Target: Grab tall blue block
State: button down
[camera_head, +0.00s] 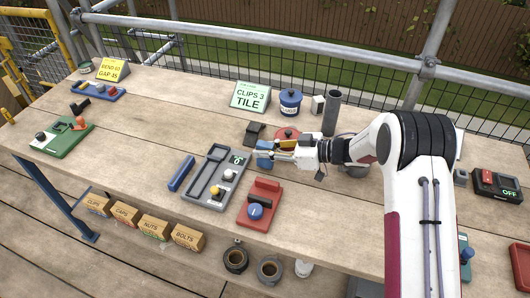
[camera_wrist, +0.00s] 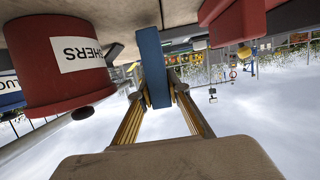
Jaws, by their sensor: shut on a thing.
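A blue block (camera_head: 264,147) is at the tip of my gripper (camera_head: 277,154), in the middle of the table in the head view. In the wrist view the tall blue block (camera_wrist: 153,62) is between the two fingers of my gripper (camera_wrist: 157,92), and they are shut on it. The wrist picture is turned over, with the table along its top. The arm comes in from the right, with the gripper roughly level and low over the table. I cannot tell whether the block touches the table.
A red tin (camera_head: 287,134) stands just behind the gripper, and its label ends in "SHERS" in the wrist view (camera_wrist: 66,62). A grey tray (camera_head: 215,179), a long blue bar (camera_head: 181,173) and a red fixture (camera_head: 259,205) lie nearby. A grey tube (camera_head: 332,112) stands behind.

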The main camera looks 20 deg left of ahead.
jog(key=shift+r, duration=4.35)
